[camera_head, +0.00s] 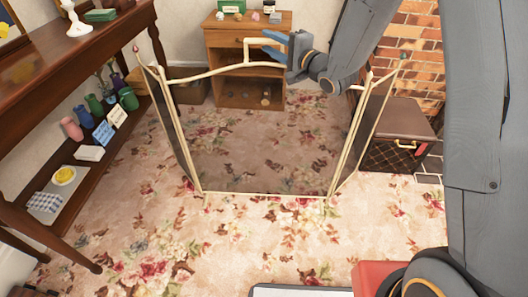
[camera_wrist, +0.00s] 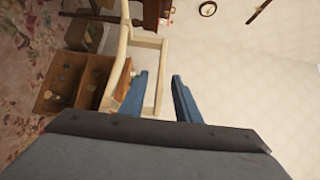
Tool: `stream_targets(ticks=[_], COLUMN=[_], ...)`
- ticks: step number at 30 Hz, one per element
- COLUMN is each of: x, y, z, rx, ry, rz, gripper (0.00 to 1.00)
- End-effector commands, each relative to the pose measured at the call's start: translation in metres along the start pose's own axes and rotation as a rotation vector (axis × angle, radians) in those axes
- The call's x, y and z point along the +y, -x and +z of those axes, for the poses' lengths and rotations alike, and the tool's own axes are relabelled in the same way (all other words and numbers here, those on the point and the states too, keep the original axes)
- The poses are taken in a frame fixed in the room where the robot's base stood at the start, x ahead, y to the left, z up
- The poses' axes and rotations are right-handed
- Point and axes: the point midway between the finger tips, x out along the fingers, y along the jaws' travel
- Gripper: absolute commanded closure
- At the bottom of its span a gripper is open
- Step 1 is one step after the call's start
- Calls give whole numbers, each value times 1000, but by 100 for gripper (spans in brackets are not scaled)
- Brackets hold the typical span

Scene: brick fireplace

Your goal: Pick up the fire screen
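The fire screen (camera_head: 262,150) stands upright on the floral carpet in the head view. It has a cream frame, a dark see-through middle panel and two angled side wings. A raised rectangular handle (camera_wrist: 159,75) rises from its top bar. My gripper (camera_head: 272,45) is at this handle, with blue fingers spread apart. In the wrist view, the fingers (camera_wrist: 160,95) stand open, and the handle's bar shows in the gap between them. Contact cannot be made out. My gripper and arm hide part of the handle and the top bar's right end.
A wooden cabinet (camera_head: 243,88) with small items stands behind the screen. A long shelf table (camera_head: 95,42) with vases runs along the left. A dark chest (camera_head: 398,145) sits by the brick fireplace (camera_head: 412,55) at right. Open carpet (camera_head: 265,235) lies in front.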

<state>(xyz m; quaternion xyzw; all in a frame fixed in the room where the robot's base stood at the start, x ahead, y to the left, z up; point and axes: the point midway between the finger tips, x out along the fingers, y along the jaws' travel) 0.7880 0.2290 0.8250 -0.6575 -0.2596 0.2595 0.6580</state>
Motion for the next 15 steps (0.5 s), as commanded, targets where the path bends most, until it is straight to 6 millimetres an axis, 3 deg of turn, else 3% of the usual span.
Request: stream_targets(ticks=[3, 10, 11, 15], x=[1, 0, 0, 0], y=[-9, -10, -10, -10], z=[-1, -2, -2, -2], rx=[1, 4, 3, 3], ry=[0, 0, 0, 0], rz=[0, 0, 0, 0], gripper=[70, 70, 72, 96])
